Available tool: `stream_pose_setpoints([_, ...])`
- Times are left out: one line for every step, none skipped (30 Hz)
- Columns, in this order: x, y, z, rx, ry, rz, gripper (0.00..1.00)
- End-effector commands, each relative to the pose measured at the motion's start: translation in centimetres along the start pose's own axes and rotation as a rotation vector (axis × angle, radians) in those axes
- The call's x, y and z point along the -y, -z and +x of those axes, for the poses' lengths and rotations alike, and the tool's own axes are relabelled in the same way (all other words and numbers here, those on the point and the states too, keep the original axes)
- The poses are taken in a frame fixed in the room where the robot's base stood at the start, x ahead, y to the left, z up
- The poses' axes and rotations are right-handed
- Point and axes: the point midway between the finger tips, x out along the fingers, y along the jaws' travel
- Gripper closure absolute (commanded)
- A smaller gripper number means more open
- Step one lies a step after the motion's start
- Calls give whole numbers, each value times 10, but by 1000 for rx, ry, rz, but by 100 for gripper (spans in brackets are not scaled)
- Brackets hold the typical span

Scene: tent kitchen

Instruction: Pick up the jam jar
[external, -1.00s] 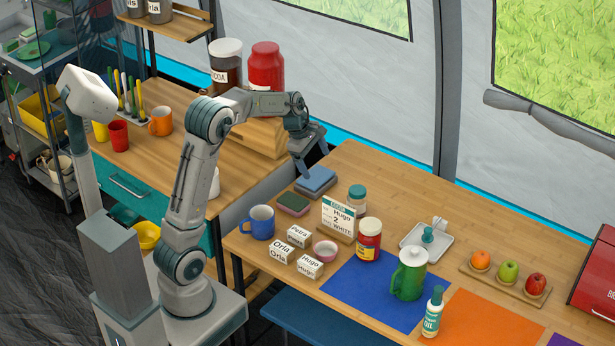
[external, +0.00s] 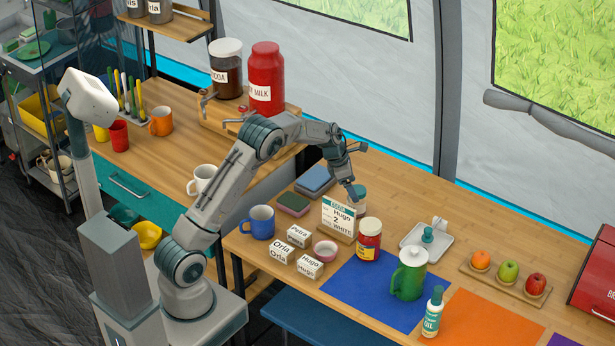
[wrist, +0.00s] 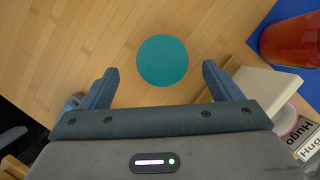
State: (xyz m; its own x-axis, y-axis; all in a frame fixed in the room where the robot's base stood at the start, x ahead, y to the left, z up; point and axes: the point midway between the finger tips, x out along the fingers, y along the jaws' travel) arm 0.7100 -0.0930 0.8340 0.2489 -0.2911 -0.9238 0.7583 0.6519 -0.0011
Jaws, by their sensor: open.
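A small jar with a teal lid stands on the wooden table; its lid (external: 359,191) shows just behind the white card. In the wrist view the round teal lid (wrist: 162,61) lies between the fingers, seen from above. A red jar with a yellow label (external: 368,241) stands in front of it to the right. No jam label is readable, so I cannot tell from writing which is the jam jar. My gripper (external: 358,170) is open and empty, just above the teal-lidded jar. One finger overlaps the jar in the external view; contact is unclear.
A white tray (external: 440,250) is to the right. The table behind the jar is clear.

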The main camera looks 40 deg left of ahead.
Motion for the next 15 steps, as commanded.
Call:
stream_pose_setpoints([0, 0, 5, -1, 1, 0, 15])
stream_pose_setpoints([0, 0, 7, -1, 1, 0, 15])
stream_pose_setpoints([0, 0, 8, 0, 0, 0, 15])
stream_pose_setpoints([0, 0, 9, 0, 0, 1, 15])
stream_pose_setpoints([0, 0, 10, 0, 0, 1, 15])
stream_pose_setpoints([0, 1, 12, 0, 0, 1, 15])
stream_pose_setpoints([1, 1, 15, -1, 0, 1, 15])
stream_pose_setpoints([1, 2, 18, -1, 0, 1, 15])
stream_pose_setpoints([2, 2, 22, -2, 1, 1, 15])
stream_pose_setpoints([2, 3, 27, -3, 2, 1, 15])
stream_pose_setpoints([2, 3, 31, -3, 2, 1, 15])
stream_pose_setpoints([3, 4, 37, -3, 2, 1, 15])
stream_pose_setpoints([4, 5, 42, -3, 3, 1, 15])
stream_pose_setpoints([4, 4, 47, -3, 2, 2, 15])
stream_pose_setpoints([3, 4, 52, -2, 0, 2, 15])
